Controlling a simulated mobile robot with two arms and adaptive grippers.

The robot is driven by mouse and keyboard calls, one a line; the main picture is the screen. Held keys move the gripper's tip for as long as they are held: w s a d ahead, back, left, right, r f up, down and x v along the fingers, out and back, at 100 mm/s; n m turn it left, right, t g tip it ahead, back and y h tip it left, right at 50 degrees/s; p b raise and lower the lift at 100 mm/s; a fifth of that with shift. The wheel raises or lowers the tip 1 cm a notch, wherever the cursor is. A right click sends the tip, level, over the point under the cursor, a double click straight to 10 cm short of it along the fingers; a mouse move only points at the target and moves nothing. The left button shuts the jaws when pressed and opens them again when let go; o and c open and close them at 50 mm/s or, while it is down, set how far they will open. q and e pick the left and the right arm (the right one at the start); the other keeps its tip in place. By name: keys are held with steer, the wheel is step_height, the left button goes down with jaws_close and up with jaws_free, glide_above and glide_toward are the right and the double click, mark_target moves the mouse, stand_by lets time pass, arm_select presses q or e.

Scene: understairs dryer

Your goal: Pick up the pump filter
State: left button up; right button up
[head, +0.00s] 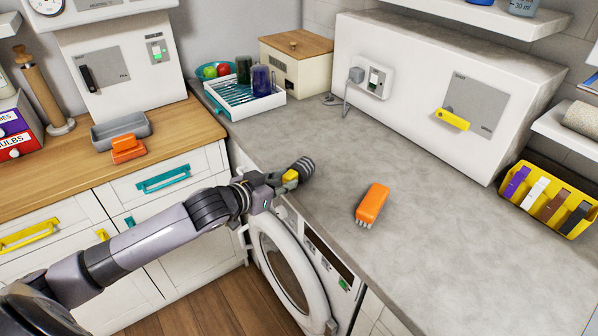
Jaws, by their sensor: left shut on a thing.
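The pump filter (304,166), a dark ribbed cylinder with a yellow end, is held above the front edge of the grey counter. My left gripper (287,180) is shut on it at the yellow part, which the fingers partly hide. The filter's dark end points up and to the right, away from the gripper. Below it is the white washing machine (333,268) with its round door (256,240) swung open. My right gripper is not in view.
An orange brush-like block (373,203) lies on the grey counter (440,250), right of the filter. A white cutlery tray (243,106) stands behind. A yellow bin (548,198) is at right. The middle of the counter is mostly clear.

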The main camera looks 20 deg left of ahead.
arm_select(q)
jaws_close()
steer(key=shift+r, duration=0.55)
step_height(320, 180, up, 19)
steer(key=p, duration=0.1)
steer(key=s+d+f+n+y, duration=0.2)
steer(key=s+d, duration=0.3)
steer(key=d, duration=0.4)
steer(key=shift+f+n+t+y, duration=0.25)
steer(key=shift+n+t+y, duration=0.05)
steer(key=shift+y, duration=0.2)
